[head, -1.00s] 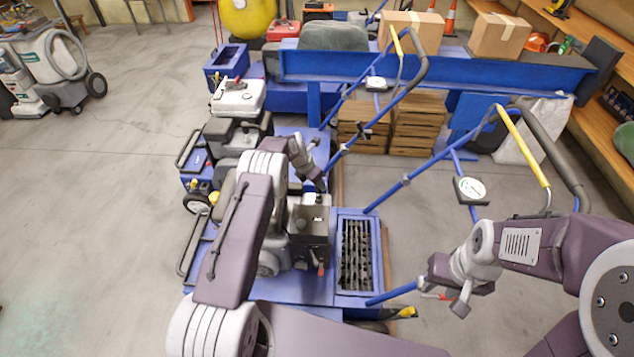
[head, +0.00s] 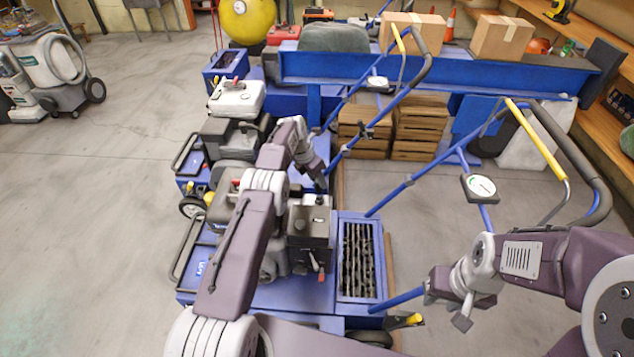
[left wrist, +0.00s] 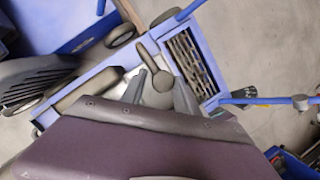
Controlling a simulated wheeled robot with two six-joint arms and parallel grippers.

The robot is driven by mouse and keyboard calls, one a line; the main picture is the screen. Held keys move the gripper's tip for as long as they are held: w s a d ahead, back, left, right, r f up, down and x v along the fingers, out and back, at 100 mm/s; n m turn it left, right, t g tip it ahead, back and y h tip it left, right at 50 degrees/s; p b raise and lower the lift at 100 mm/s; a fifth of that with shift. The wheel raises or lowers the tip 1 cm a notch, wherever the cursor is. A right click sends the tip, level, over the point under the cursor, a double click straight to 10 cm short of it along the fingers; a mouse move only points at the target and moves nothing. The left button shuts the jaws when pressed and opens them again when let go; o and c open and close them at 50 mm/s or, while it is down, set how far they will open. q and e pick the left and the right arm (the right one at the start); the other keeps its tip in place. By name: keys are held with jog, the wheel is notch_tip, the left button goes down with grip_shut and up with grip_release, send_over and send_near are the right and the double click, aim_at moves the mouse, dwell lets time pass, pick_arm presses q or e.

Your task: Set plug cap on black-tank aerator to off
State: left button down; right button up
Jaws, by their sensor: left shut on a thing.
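My left gripper (head: 318,182) reaches down just behind the black tank. In the left wrist view my left gripper (left wrist: 160,82) is shut on a dark rounded piece (left wrist: 158,84); I cannot tell for sure that it is the plug cap. My right gripper (head: 461,320) hangs at the right, its jaws unclear.
Another aerator with a white tank (head: 237,98) stands behind. Blue push handles with a gauge (head: 481,187) rise at the right. Wooden crates (head: 420,128) and a blue bench (head: 440,72) close off the back.

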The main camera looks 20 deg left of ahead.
pick_arm(q)
jog(key=shift+d, duration=0.15)
jog(key=c, duration=0.9)
grip_release()
jog(key=shift+r, duration=0.1)
jog(key=p+v, duration=0.2)
jog(key=v, duration=0.7)
jog(key=shift+p, duration=0.4)
